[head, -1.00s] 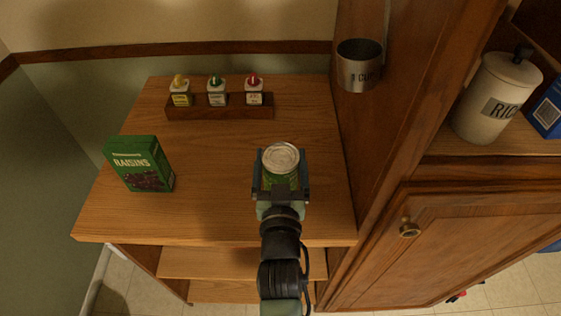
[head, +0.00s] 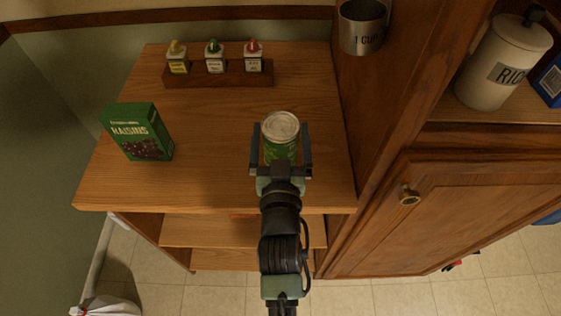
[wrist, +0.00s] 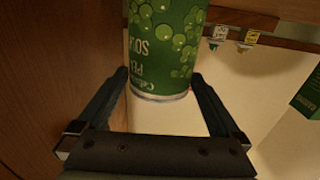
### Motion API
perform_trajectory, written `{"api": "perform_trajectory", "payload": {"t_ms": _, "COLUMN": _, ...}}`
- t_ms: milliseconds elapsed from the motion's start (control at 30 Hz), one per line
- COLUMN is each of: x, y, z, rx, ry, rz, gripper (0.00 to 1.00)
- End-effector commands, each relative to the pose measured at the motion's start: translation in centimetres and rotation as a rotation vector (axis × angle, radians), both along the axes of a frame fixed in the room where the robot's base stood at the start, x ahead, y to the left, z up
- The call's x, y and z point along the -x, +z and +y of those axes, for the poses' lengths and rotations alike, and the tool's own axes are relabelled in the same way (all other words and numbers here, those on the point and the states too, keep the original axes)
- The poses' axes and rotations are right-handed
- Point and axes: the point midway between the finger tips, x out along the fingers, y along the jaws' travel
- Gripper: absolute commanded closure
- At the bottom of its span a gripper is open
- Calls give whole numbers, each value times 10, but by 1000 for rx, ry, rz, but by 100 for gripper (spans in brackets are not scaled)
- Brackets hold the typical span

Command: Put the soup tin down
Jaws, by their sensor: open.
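The soup tin (head: 281,137) is a green can with a silver lid, upright on the right part of the wooden counter top (head: 215,180). In the wrist view its green label with pale dots and upside-down lettering shows on the soup tin (wrist: 166,45). My gripper (head: 281,150) is open, with one finger on each side of the tin. In the wrist view, gaps show between the tin and the fingers of my gripper (wrist: 160,85). The tin's far side is hidden.
A green raisins box (head: 138,132) stands on the left of the counter. A wooden rack (head: 218,80) with three small bottles is at the back. A metal measuring cup (head: 362,27) hangs on the wooden side panel at right. The counter's middle is clear.

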Motion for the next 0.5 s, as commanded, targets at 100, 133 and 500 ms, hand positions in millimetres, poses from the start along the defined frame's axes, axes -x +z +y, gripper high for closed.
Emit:
{"api": "perform_trajectory", "payload": {"t_ms": 100, "x": 23, "y": -3, "z": -1, "rx": 0, "ry": -2, "rz": 1, "gripper": 0}}
{"api": "perform_trajectory", "payload": {"t_ms": 133, "x": 29, "y": -3, "z": -1, "rx": 0, "ry": -2, "rz": 1, "gripper": 0}}
{"api": "perform_trajectory", "payload": {"t_ms": 500, "x": 91, "y": -2, "z": 0, "rx": -1, "ry": -1, "rz": 2, "gripper": 0}}
